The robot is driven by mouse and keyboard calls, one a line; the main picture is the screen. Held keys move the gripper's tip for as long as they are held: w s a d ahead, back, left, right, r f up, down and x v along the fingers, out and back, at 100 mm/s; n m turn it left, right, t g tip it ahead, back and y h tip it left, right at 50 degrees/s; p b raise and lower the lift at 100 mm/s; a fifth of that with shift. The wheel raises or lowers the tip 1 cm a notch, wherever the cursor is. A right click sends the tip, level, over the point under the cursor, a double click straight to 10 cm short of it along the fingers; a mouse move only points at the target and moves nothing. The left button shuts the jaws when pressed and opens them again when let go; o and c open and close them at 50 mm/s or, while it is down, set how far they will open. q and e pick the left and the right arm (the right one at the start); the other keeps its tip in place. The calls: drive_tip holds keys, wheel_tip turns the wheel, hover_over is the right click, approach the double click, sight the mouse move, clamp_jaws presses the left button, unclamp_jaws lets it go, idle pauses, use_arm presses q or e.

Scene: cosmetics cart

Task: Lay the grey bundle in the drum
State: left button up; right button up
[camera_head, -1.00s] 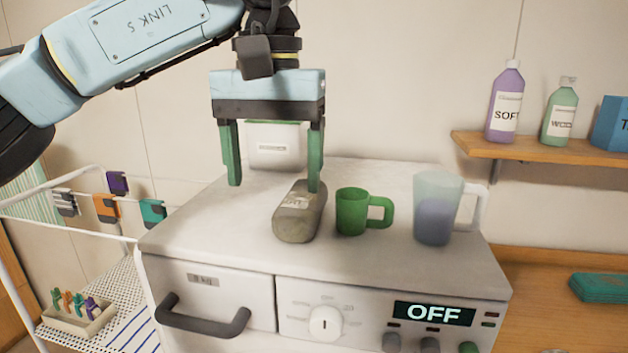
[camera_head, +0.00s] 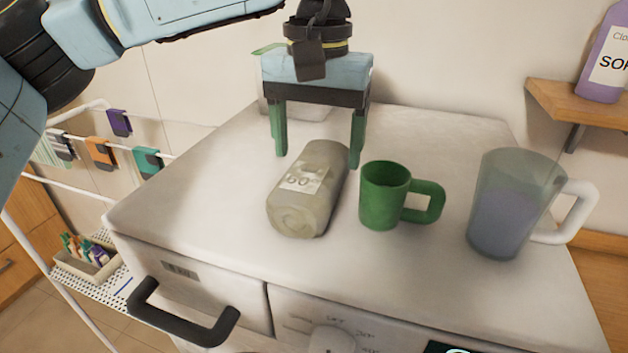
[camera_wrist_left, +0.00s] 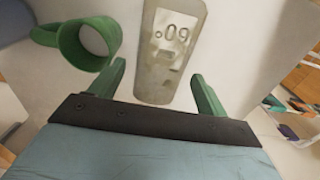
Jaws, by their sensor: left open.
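The grey bundle (camera_head: 310,190), a rolled cylinder with a pale label reading 60°, lies on its side on top of the white washing machine (camera_head: 200,200). My left gripper (camera_head: 318,158) is open, its two green fingers pointing down at the far end of the bundle. In the left wrist view the bundle (camera_wrist_left: 168,60) lies in line with the gap between the open fingers (camera_wrist_left: 162,88). I cannot tell from these views whether a finger touches it. The drum is not in view. My right gripper is not in view.
A green mug (camera_head: 385,197) stands close to the right of the bundle. A translucent jug (camera_head: 512,205) with purplish contents stands farther right. A wooden shelf (camera_head: 580,110) with a purple bottle (camera_head: 610,60) is at upper right. A drying rack with coloured clips (camera_head: 148,161) is at left.

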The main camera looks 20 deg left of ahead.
sight(313, 164)
use_arm(q)
drive_tip(key=shift+s+a+f+p, duration=0.1)
drive_tip(key=shift+s+f+p, duration=0.1)
drive_tip(key=shift+f, duration=1.2)
drive_tip(key=shift+s+a+f+p, duration=0.1)
drive_tip(key=shift+f+p, duration=0.1)
drive_tip(key=shift+f, duration=1.15)
drive_tip(key=shift+c, duration=0.3)
drive_tip(key=c, duration=0.8)
